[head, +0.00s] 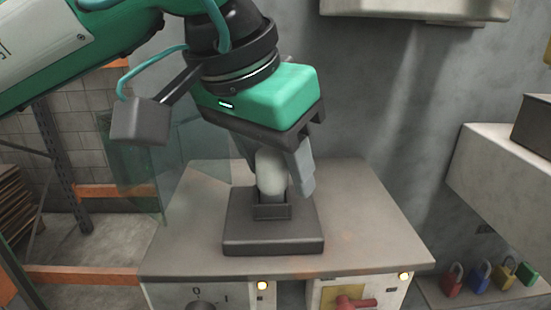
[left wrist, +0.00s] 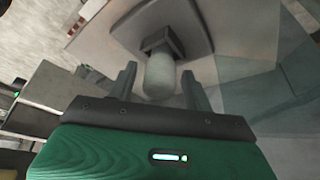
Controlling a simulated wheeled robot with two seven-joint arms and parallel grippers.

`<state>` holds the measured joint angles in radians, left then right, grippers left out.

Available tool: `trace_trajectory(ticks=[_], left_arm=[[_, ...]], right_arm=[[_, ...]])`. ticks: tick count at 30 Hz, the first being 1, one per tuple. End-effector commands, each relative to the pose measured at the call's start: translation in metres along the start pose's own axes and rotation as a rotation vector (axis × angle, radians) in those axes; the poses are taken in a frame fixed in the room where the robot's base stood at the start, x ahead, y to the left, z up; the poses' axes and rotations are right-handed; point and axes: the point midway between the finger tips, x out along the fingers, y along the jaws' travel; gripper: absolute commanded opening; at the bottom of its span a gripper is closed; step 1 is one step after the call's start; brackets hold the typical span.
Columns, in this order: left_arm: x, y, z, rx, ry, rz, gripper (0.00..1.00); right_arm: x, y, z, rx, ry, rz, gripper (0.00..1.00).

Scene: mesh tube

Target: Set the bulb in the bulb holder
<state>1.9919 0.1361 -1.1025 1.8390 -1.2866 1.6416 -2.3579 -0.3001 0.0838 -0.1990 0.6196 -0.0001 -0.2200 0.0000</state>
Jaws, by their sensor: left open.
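The white bulb (head: 271,174) stands upright with its lower end in the dark bulb holder (head: 272,238), a square base with a small raised socket. The bulb (left wrist: 159,77) also shows in the left wrist view, with its base at the socket of the holder (left wrist: 162,38). My left gripper (head: 280,180) is above the holder with its fingers on either side of the bulb. In the left wrist view the fingers of my left gripper (left wrist: 160,84) are apart, with visible gaps beside the bulb. How deep the bulb sits cannot be told. My right gripper is not in view.
The holder rests on a grey cabinet top (head: 370,220) with clear room to its right. A red handle (head: 355,303) and lit buttons are on the cabinet front. Several coloured padlocks (head: 480,276) are at the lower right. A grey box (head: 505,165) juts from the right wall.

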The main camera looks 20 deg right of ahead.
Motion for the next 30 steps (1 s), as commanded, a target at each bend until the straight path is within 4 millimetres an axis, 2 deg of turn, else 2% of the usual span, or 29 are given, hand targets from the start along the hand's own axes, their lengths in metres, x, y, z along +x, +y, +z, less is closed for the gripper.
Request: trace_trajectory(ticks=[4,7,15,21,25,30], left_arm=[[-0.007,0.000,-0.003,0.000,0.001,0.000,0.51],[-0.017,0.000,-0.001,-0.002,0.003,-0.001,0.51],[-0.077,0.000,-0.001,-0.002,0.003,0.000,0.51],[-0.110,0.000,-0.002,-0.001,0.001,0.000,0.51],[-0.121,0.000,-0.001,0.000,0.000,0.000,0.51],[-0.124,0.000,-0.002,0.000,-0.001,0.000,0.51]], right_arm=[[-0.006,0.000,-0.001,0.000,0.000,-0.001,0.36],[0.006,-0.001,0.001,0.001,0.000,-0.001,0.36],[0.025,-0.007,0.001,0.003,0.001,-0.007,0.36],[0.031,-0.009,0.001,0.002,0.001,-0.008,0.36],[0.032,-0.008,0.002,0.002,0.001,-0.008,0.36],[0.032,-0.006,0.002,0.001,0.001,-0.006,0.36]])
